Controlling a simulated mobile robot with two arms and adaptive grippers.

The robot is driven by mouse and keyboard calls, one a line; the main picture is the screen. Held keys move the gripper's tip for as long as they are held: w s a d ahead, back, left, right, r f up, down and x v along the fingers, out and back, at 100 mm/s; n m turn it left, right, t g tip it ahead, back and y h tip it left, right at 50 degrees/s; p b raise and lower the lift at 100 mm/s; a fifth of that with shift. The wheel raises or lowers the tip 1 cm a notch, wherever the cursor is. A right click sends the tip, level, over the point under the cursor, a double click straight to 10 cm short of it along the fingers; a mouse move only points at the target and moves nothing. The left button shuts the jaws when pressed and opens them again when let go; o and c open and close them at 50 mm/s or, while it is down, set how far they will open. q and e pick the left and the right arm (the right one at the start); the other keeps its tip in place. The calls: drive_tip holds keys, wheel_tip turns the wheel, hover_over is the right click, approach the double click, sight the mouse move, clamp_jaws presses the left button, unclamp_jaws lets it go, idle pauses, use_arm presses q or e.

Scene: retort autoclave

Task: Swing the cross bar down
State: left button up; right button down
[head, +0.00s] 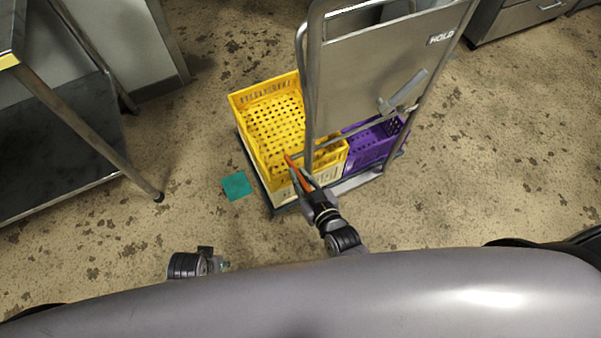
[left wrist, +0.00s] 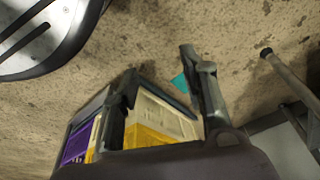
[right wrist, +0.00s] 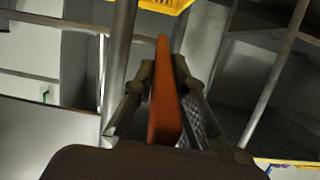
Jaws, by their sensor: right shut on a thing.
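A cart (head: 375,78) holds an upright steel panel marked HOLD. A thin grey cross bar (head: 362,130) runs at a slant across the front of its frame, its left end near an orange grip (head: 289,160). My right gripper (head: 299,175) is shut on this orange grip, which shows between its fingers in the right wrist view (right wrist: 163,95). The fingers hide part of the grip, so how it joins the bar is not clear. My left gripper (head: 208,260) is low at the left, away from the cart; its fingers are apart and empty in the left wrist view (left wrist: 163,82).
A yellow crate (head: 240,100) and a purple crate (head: 372,148) stand on the cart base. A teal sheet (head: 237,186) lies on the floor left of it. A steel table (head: 95,118) stands at far left.

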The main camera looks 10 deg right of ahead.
use_arm(q)
drive_tip(key=s+f+p, duration=0.2)
drive_tip(key=s+f, duration=0.3)
drive_tip(key=f, duration=0.3)
drive_tip(key=shift+s+a+f+g+p, duration=0.2)
drive_tip(key=shift+s+a+g+p, duration=0.1)
drive_tip(key=shift+s+a, duration=0.1)
drive_tip(key=shift+c, duration=0.4)
